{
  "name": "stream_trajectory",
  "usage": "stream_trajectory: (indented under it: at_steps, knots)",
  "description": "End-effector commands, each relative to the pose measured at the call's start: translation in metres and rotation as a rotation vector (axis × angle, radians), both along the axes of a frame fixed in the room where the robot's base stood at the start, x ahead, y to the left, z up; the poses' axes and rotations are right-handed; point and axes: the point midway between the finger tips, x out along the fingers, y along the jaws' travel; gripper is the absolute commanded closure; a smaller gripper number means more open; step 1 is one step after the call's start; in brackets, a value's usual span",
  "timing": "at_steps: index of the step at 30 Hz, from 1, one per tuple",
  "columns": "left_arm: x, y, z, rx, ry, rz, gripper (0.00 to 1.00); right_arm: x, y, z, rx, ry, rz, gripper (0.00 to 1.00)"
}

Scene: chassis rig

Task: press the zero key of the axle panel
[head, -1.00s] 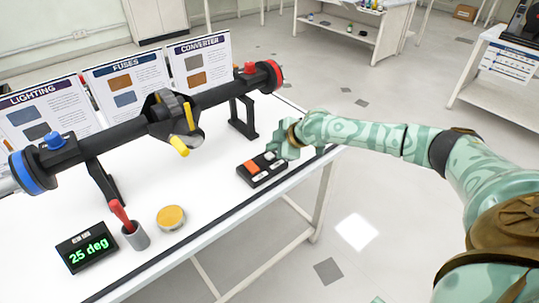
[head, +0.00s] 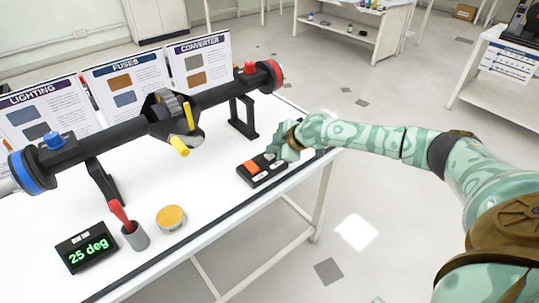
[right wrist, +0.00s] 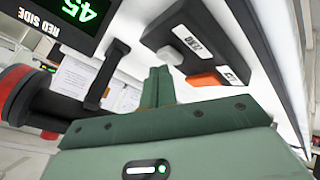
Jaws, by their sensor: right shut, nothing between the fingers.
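The axle panel (head: 262,180) is a small dark box near the table's right edge. It has an orange key (head: 251,167) and a grey key (head: 268,157). In the right wrist view the panel (right wrist: 185,22) shows the grey key (right wrist: 170,55) beside a white ZERO label (right wrist: 196,40), with the orange key (right wrist: 205,80) nearby. My right gripper (head: 279,152) is at the panel's far right end, shut and empty. In the right wrist view its closed fingertips (right wrist: 158,70) appear just beside the grey key; I cannot tell whether they touch. My left gripper is out of view.
The black axle (head: 108,130) stands on brackets behind the panel. A green display reading 25 deg (head: 88,250), a grey cup with a red-handled tool (head: 137,238) and a yellow round tin (head: 171,217) stand at the left. White table surface (head: 215,180) lies bare between.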

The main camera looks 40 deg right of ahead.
Motion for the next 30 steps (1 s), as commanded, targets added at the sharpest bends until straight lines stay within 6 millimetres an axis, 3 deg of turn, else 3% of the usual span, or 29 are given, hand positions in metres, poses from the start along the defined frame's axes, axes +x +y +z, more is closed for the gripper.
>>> stream_trajectory:
  at_steps: [30]
  knots:
    - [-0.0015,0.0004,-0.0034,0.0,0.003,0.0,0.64,0.0001,0.0001,-0.0091,0.001,0.0,-0.001,1.0]
